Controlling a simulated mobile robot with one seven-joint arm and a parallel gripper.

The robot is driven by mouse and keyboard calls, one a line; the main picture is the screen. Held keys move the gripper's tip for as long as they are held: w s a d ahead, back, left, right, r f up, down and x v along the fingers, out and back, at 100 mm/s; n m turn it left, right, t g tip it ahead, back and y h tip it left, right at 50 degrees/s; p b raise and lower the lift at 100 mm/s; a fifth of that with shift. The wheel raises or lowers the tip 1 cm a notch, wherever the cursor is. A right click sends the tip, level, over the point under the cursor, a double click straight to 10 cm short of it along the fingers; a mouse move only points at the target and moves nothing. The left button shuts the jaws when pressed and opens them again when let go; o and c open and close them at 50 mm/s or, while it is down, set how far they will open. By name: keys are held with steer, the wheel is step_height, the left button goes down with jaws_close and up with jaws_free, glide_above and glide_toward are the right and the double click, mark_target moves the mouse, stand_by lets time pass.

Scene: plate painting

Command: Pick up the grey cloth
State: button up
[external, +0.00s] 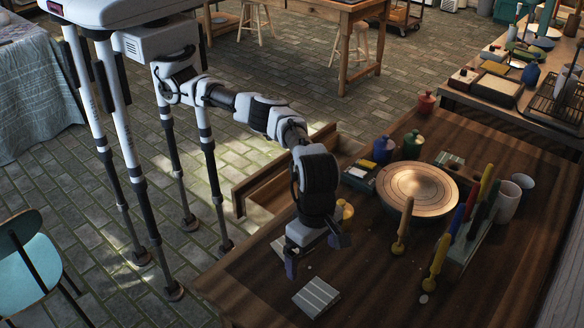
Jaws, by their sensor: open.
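A small light-grey, striped, folded piece that looks like the grey cloth (316,297) lies flat on the wooden worktable (395,300), near its front edge. My gripper (316,256) is above the table, just behind the cloth in the picture. Its two dark fingers are spread apart with nothing between them. The cloth is clear of the fingers and fully visible. A second folded, striped piece, grey-green (450,160), lies farther back, beyond the round wheel.
A round banding wheel (418,187) stands mid-table. A yellow jar (345,210) is close behind my gripper. An open drawer (275,185) juts out left.

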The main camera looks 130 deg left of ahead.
glide_above(308, 289)
steer(key=f, duration=0.5)
steer(key=shift+w+a+f, duration=0.2)
steer(key=shift+w+a, duration=0.05)
steer(key=shift+s+d+f+p, duration=0.15)
steer(key=shift+f+p, duration=0.3)
steer(key=shift+f, duration=0.95)
steer(key=shift+s+d+f+p, duration=0.1)
steer(key=shift+f+p, duration=0.35)
steer(key=shift+f, duration=0.95)
steer(key=c, duration=1)
steer(key=shift+r, duration=0.15)
